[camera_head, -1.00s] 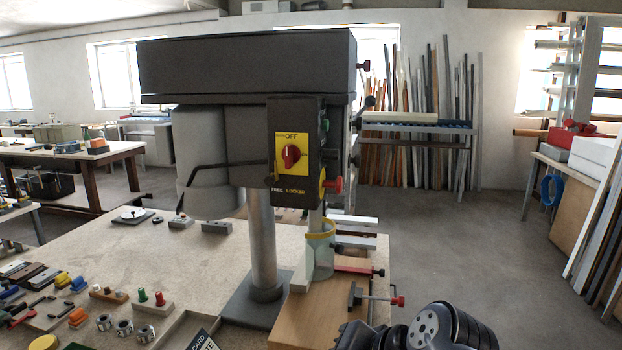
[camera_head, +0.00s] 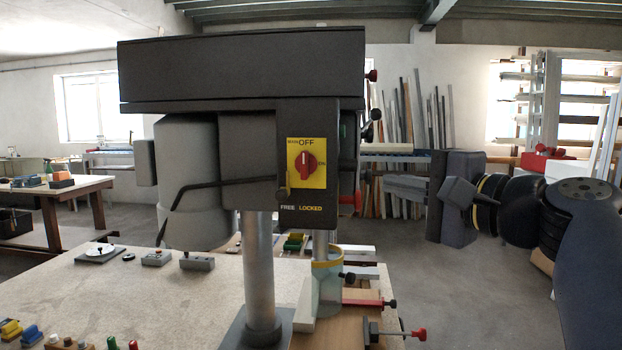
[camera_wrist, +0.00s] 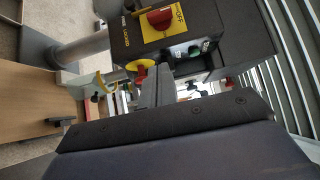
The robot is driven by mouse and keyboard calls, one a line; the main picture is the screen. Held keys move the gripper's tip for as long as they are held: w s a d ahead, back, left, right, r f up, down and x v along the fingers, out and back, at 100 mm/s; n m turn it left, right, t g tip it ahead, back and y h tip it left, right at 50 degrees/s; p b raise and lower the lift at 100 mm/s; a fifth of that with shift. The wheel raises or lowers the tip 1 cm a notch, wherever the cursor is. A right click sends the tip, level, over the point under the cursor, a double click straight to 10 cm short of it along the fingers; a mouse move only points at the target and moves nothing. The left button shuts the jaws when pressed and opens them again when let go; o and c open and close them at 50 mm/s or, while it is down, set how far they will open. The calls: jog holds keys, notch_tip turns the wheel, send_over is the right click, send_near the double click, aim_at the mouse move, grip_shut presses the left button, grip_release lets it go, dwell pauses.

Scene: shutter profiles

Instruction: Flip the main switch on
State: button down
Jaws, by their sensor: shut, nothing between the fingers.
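The main switch (camera_head: 306,164) is a red rotary knob on a yellow plate, on the front of the dark drill press head (camera_head: 245,75). Its white mark points up toward OFF; ON is printed to the right. The knob also shows at the top of the wrist view (camera_wrist: 160,18), with its plate turned sideways. My gripper (camera_head: 388,187) is to the right of the drill press, pointing left, apart from the knob. Its fingers (camera_wrist: 167,72) are shut and empty in the wrist view, with the switch beyond their tips.
A red-handled clamp (camera_head: 412,335) sticks out at the table's front right. The drill column (camera_head: 258,275) stands on the bench. Floor to the bench's right is free.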

jog(key=p, duration=0.3)
send_near(309, 173)
jog(key=w, duration=0.4)
jog(key=shift+w+d+r, duration=0.15)
jog(key=shift+r, duration=0.05)
jog(key=shift+a, duration=1)
jog(key=shift+w+a+f+p, duration=0.15)
jog(key=shift+a+p, duration=0.3)
jog(key=shift+a, duration=0.3)
jog(key=shift+f+b, duration=0.15)
jog(key=shift+b, duration=0.6)
